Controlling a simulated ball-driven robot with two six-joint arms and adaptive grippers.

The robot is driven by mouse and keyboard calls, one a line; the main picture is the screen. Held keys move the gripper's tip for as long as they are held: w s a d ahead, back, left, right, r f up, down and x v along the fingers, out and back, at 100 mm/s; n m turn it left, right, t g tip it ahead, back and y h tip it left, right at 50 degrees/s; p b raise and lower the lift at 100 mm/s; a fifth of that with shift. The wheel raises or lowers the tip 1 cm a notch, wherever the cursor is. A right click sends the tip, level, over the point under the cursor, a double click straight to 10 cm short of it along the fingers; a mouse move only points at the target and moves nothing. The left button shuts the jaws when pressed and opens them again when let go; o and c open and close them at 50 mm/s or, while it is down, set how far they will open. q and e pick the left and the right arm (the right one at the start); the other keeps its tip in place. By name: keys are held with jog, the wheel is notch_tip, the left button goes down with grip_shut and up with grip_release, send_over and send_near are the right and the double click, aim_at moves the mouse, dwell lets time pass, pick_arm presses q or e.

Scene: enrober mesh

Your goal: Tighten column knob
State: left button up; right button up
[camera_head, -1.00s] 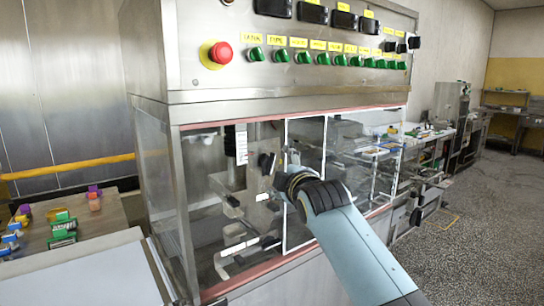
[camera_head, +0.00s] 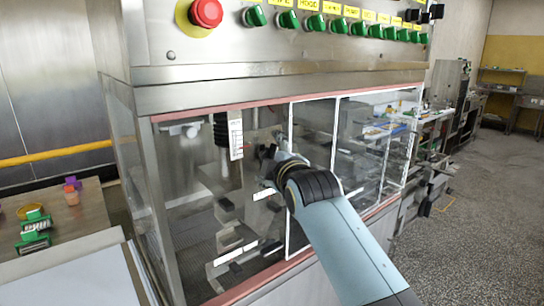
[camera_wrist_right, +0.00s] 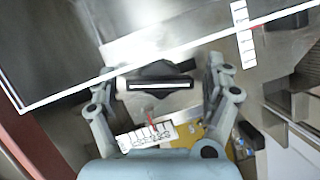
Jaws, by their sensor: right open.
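The column knob (camera_head: 267,152) is a black knob inside the clear-walled machine in the head view. In the right wrist view a dark knob-like part (camera_wrist_right: 160,70) with a white line lies between my fingers, likely this same knob. My right gripper (camera_wrist_right: 160,82) is open, with one finger on each side of that part and visible gaps. In the head view my right gripper (camera_head: 282,148) reaches in through the front opening and is partly hidden by its wrist. Whether a finger touches the knob I cannot tell. My left gripper is not in view.
A white-edged door frame (camera_head: 291,190) stands close to my right wrist. A white scale (camera_head: 236,140) hangs left of the knob. A scale with a red pointer (camera_wrist_right: 148,136) lies below the knob in the wrist view. The red stop button (camera_head: 205,12) is above.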

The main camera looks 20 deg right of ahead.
jog(key=shift+c, duration=2.9)
jog(key=c, duration=0.4)
jog(key=shift+c, duration=0.9)
jog(key=shift+m, duration=0.6)
jog(key=o, duration=1.2)
jog(key=shift+c, duration=0.2)
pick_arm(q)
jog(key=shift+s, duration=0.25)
